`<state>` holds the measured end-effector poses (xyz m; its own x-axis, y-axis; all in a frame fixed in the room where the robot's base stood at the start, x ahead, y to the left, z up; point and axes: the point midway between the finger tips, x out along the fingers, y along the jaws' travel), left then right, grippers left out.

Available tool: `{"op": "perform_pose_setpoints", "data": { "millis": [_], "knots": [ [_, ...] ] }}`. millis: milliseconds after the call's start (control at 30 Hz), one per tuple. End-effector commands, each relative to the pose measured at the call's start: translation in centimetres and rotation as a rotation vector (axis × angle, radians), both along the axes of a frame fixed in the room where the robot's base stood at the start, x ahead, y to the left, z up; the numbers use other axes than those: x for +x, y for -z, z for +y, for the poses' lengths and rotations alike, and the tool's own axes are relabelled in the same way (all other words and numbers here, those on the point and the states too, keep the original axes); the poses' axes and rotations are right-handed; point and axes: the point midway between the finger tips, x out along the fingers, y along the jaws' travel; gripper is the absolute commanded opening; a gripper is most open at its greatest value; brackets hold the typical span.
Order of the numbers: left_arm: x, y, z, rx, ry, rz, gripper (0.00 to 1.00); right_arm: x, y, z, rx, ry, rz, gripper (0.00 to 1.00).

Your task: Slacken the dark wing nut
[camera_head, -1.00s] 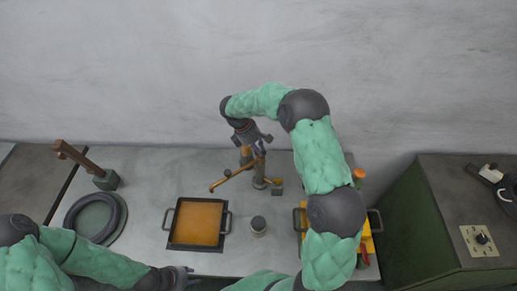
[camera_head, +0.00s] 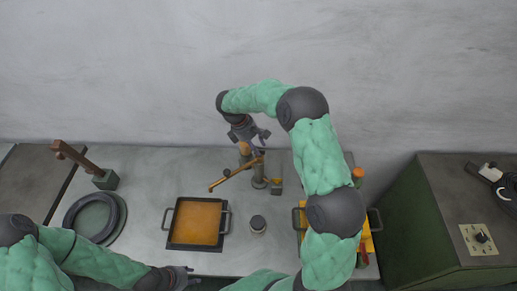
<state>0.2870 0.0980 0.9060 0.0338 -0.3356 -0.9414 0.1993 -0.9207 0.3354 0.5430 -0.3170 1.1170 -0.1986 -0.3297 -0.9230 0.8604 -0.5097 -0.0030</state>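A metal post stand (camera_head: 259,175) with a slanted orange-brown bar (camera_head: 232,175) stands at the back middle of the bench. A small dark part (camera_head: 258,153) shows at the top of the post, just under my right gripper. It may be the dark wing nut, but it is too small and too covered to tell. My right gripper (camera_head: 262,142) hangs above the post with its fingers apart and nothing visible between them. My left gripper (camera_head: 190,276) is low at the front edge, left of middle, with its fingers apart and empty.
A yellow bin (camera_head: 367,240) is partly behind my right arm. A green cabinet (camera_head: 405,215) stands right.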

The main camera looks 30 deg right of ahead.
Motion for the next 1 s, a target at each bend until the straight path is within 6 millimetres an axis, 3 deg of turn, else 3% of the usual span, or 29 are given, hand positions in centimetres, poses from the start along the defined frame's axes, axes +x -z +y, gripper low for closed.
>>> {"op": "perform_pose_setpoints", "data": {
  "millis": [300, 500, 1000],
  "knots": [
    [0.0, 0.0, 0.0, 0.000, 0.000, 0.000, 0.40, 1.3, -5.8, 2.1, 0.001, 0.000, 0.000, 0.36],
    [0.0, 0.0, 0.0, 0.000, 0.000, 0.000, 0.40, 1.7, -8.1, 2.9, 0.002, -0.001, 0.003, 0.36],
    [0.0, 0.0, 0.0, 0.000, 0.000, 0.000, 0.40, 1.8, -8.8, 3.1, 0.002, 0.000, 0.005, 0.36]
  ]
}}
